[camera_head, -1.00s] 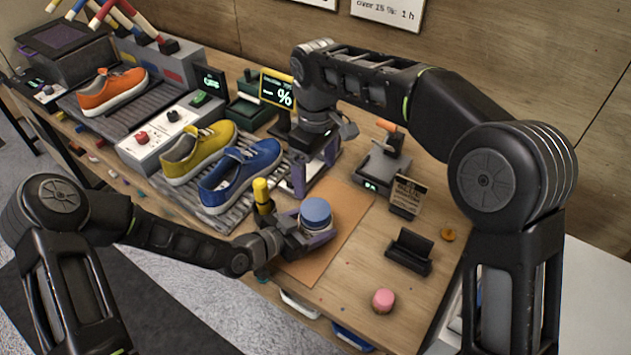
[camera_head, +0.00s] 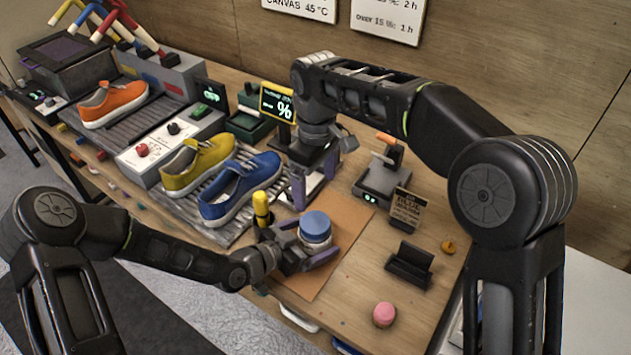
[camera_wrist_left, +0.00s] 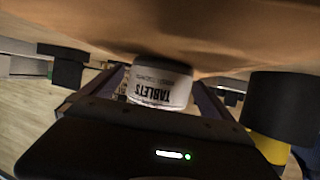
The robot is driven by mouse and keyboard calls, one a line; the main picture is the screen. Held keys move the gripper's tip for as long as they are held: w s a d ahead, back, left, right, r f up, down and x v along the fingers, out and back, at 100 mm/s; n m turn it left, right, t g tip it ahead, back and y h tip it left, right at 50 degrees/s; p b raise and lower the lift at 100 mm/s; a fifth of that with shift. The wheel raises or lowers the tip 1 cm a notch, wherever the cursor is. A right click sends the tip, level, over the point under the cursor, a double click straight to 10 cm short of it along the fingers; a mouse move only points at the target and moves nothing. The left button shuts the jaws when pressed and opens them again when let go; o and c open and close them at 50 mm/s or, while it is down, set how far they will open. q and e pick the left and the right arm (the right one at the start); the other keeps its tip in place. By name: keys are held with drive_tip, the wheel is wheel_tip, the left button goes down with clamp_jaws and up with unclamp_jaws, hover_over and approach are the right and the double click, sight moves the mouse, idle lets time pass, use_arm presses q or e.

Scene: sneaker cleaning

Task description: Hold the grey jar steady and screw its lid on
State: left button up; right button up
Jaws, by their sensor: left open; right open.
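The grey jar (camera_head: 316,242) stands upright on the brown mat (camera_head: 306,284), with a blue lid (camera_head: 315,223) on its top. I cannot tell how tightly the lid sits. My left gripper (camera_head: 303,248) is open, low down, with its fingers on either side of the jar. In the left wrist view the jar (camera_wrist_left: 160,84) appears upside down between the fingers, with a "TABLETS" label; its lid end is hidden there. My right gripper (camera_head: 314,182) is open and empty, fingers pointing down, behind the jar and apart from it.
A yellow bottle (camera_head: 261,208) stands close left of the left gripper. A blue sneaker (camera_head: 240,188) and a yellow sneaker (camera_head: 198,163) are on a rack at left.

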use_arm(q)
drive_tip(key=b+v, duration=0.1)
drive_tip(key=v, duration=0.6)
drive_tip(key=shift+s+a+r, duration=0.1)
drive_tip(key=shift+a+r, duration=0.05)
idle(0.3)
